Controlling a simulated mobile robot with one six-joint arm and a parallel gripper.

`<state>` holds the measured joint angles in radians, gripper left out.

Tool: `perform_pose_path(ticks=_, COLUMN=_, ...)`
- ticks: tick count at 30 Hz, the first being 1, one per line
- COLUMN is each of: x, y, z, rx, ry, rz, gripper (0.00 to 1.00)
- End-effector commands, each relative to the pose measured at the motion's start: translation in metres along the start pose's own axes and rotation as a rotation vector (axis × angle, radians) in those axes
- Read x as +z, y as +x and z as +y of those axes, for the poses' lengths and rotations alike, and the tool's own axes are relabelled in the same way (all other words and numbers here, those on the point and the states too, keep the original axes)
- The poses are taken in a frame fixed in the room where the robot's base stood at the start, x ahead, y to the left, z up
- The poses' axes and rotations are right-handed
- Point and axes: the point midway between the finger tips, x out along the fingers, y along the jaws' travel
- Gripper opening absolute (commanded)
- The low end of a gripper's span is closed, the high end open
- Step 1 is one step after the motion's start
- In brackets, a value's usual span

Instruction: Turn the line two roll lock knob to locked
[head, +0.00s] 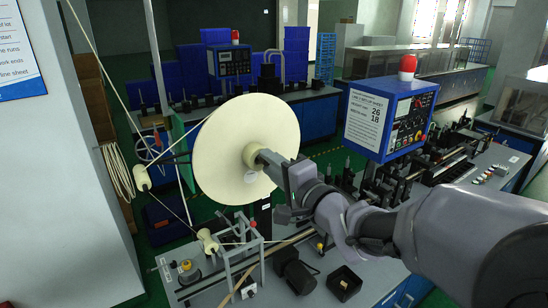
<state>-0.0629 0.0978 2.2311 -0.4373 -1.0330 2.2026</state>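A large cream tape roll (222,137) stands upright left of centre, its flat face turned towards me. A pale round hub (249,152) sticks out near its middle. My arm comes in from the right, and my gripper (262,158) is at the hub, pointing left into it. The gripper covers the hub's front, so the lock knob cannot be made out. I cannot tell whether the fingers touch or hold anything, or whether they are open.
A blue control box (392,118) with a red lamp (408,66) and a white sheet stands right of my gripper. A metal frame (240,240), guide rollers and a small black bin (344,283) are on the bench below. A grey cabinet (70,180) fills the left.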

Motion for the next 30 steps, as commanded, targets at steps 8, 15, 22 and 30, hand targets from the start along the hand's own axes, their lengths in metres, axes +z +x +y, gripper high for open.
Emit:
perform_pose_path(ticks=8, x=0.000, y=0.000, z=0.000, rx=0.001, ry=-0.001, rz=0.000, gripper=0.41)
perform_pose_path(ticks=15, x=-0.001, y=-0.023, z=0.001, rx=0.000, ry=-0.002, rz=0.003, gripper=0.41)
perform_pose_path(ticks=22, x=-0.002, y=-0.101, z=0.000, rx=0.000, ry=-0.003, rz=0.008, gripper=0.41)
perform_pose_path(ticks=30, x=-0.001, y=-0.164, z=0.004, rx=-0.005, ry=-0.006, rz=0.004, gripper=0.41)
